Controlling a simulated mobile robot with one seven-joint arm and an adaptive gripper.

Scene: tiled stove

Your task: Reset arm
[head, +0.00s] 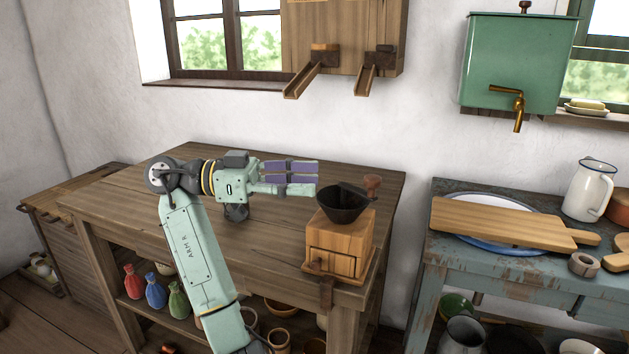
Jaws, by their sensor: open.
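My arm reaches up from the bottom of the head view, over the wooden table (140,209). My gripper (303,178) is level above the table and points right. Its fingers are purple and pale green; they are open, and I see nothing held between them. The fingertips end just left of the dark funnel of a wooden coffee grinder (345,240), and appear apart from it. Part of the table is hidden behind my arm.
The grinder stands at the table's right front corner. A blue worn table (450,262) at right holds a cutting board (500,225) and a white jug (590,190). A green water tank (510,62) and a wooden dispenser (345,30) hang on the wall. The table's left part is clear.

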